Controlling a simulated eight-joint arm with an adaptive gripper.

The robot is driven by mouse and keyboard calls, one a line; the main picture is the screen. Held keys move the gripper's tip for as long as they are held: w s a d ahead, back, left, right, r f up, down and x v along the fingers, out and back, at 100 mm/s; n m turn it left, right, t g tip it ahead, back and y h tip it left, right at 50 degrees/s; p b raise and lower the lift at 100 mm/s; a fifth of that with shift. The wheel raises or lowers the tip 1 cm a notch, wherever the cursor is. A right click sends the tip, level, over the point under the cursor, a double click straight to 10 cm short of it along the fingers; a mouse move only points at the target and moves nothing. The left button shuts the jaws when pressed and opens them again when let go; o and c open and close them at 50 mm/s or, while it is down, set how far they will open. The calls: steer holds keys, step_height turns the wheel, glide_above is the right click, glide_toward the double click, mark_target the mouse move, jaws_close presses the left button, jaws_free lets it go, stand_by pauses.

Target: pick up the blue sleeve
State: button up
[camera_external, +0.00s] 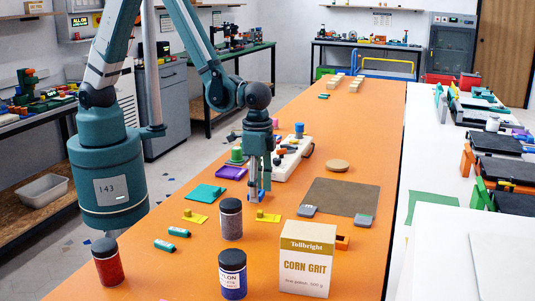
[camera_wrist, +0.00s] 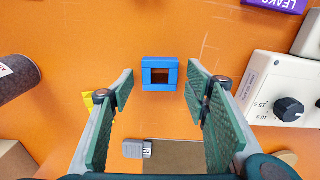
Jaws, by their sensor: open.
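The blue sleeve (camera_wrist: 147,74) is a square ring with a square hole, and orange table shows through the hole in the wrist view. It rests on the orange table. My gripper (camera_external: 258,190) points down over the table, with its green padded fingers spread apart. In the wrist view the sleeve lies between the two fingers, toward their tips, with a gap on each side and nothing gripped. In the external view the fingers largely hide the sleeve, and I cannot tell how high the tips are above the table.
A white device with a black knob (camera_wrist: 289,108) stands right of my gripper in the wrist view. A dark jar (camera_external: 231,220), a yellow piece (camera_external: 267,217), a grey tag (camera_external: 308,211) and a brown mat (camera_external: 342,203) lie nearby. The corn grit box (camera_external: 306,262) stands nearer the front.

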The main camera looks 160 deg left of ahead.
steer(key=shift+c, duration=0.5)
steer(key=c, duration=0.7)
steer(key=shift+o, duration=0.2)
steer(key=shift+r, duration=0.2)
step_height(320, 180, up, 10)
steer(key=p, duration=0.1)
steer(key=shift+f, duration=0.15)
